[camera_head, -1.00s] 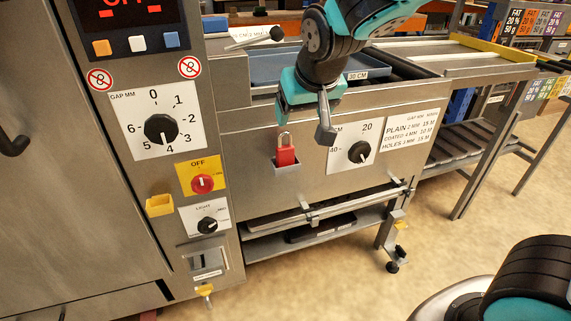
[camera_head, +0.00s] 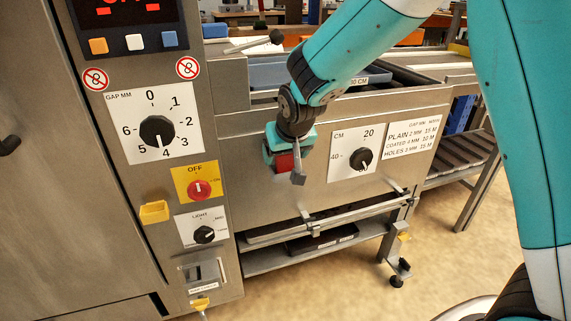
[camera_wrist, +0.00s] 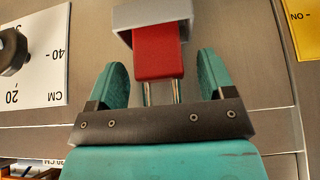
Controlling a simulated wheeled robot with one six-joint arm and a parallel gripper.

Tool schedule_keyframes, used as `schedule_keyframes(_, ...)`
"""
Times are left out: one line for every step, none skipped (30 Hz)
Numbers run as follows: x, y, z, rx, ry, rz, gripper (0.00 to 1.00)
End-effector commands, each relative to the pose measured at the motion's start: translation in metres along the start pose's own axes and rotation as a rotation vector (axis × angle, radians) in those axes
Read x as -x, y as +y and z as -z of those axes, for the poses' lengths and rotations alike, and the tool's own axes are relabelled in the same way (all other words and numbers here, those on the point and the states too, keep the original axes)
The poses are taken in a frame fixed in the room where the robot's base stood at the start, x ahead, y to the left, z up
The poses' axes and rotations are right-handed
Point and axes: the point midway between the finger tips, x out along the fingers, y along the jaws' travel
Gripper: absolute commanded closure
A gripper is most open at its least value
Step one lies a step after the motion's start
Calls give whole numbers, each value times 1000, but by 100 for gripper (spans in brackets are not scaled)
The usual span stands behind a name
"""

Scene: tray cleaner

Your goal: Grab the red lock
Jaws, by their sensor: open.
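The red lock (camera_wrist: 158,52) is a red padlock body with a metal shackle, sitting in a grey holder (camera_wrist: 152,14) on the machine's front panel. In the wrist view its body is ahead of my open gripper (camera_wrist: 160,80), and its shackle points back between the two teal fingers. Both fingers stand apart from the lock, with a gap on each side. In the head view my gripper (camera_head: 288,158) is in front of the panel and covers most of the lock; a red patch of the lock (camera_head: 285,162) shows there.
The CM dial (camera_head: 361,158) is just right of my gripper on the same panel. The red OFF switch (camera_head: 199,189) and a yellow holder (camera_head: 155,212) are to the left. A rail (camera_head: 310,222) runs below. A blue tray (camera_head: 268,76) lies above the panel.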

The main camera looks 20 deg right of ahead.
Motion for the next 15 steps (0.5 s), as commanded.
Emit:
schedule_keyframes(-2, 0, 0, 0, 0, 0, 24)
schedule_keyframes(-2, 0, 0, 0, 0, 0, 24)
schedule_keyframes(-2, 0, 0, 0, 1, 1, 24)
schedule_keyframes(-2, 0, 0, 0, 1, 1, 24)
schedule_keyframes(-1, 0, 0, 0, 1, 1, 24)
schedule_keyframes(-1, 0, 0, 0, 0, 1, 24)
schedule_keyframes(-1, 0, 0, 0, 0, 1, 24)
schedule_keyframes(-1, 0, 0, 0, 0, 1, 31)
schedule_keyframes(-1, 0, 0, 0, 0, 1, 41)
schedule_keyframes(-1, 0, 0, 0, 0, 1, 47)
schedule_keyframes(-1, 0, 0, 0, 0, 1, 54)
schedule_keyframes(-1, 0, 0, 0, 0, 0, 64)
schedule_keyframes(-1, 0, 0, 0, 0, 0, 70)
schedule_keyframes(-1, 0, 0, 0, 0, 0, 77)
schedule_keyframes(-1, 0, 0, 0, 0, 0, 80)
